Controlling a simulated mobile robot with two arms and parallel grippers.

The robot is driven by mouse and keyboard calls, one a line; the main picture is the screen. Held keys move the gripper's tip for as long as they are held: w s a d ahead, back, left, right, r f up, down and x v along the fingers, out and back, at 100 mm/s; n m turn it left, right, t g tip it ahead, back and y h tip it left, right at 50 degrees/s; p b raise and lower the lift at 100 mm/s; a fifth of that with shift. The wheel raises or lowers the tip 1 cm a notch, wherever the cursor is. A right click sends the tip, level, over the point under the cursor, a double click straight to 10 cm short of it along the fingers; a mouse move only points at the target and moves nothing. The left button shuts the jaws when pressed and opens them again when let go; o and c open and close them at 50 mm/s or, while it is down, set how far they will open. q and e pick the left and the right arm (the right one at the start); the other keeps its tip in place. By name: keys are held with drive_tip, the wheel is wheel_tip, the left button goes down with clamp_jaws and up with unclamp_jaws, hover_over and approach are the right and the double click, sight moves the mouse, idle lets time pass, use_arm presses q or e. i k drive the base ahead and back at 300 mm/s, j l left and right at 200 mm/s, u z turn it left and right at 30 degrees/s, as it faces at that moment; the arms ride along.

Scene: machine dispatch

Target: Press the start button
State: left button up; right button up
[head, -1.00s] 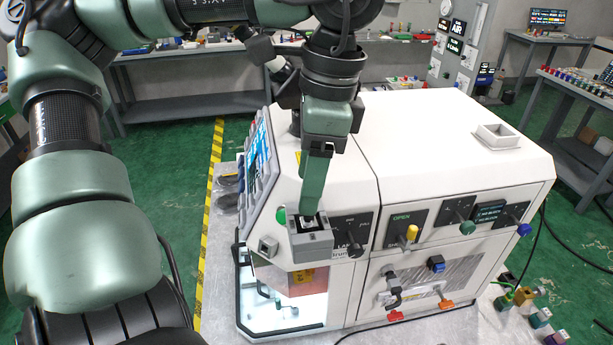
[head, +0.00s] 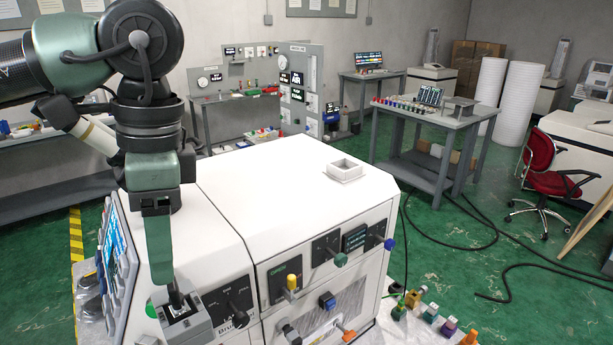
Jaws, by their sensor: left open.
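The white machine (head: 300,190) stands in front of me. My left gripper (head: 172,290) points down at its near left corner, with a long green finger. The fingertips are at or just above the dark top of a small grey box (head: 188,327) that juts from the machine. I cannot tell whether they touch it. The gripper is open; the gap between its fingers is hard to see from here. A round green button (head: 151,309) shows partly beside the finger, on the machine's left side. No label marks it as the start button. My right gripper is not in view.
A tilted screen panel (head: 115,245) is on the machine's left face. Knobs and levers, such as a yellow one (head: 292,282), line its front. A square tray (head: 345,171) sits on its top.

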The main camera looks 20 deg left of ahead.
sight(149, 308)
drive_tip(key=k, duration=1)
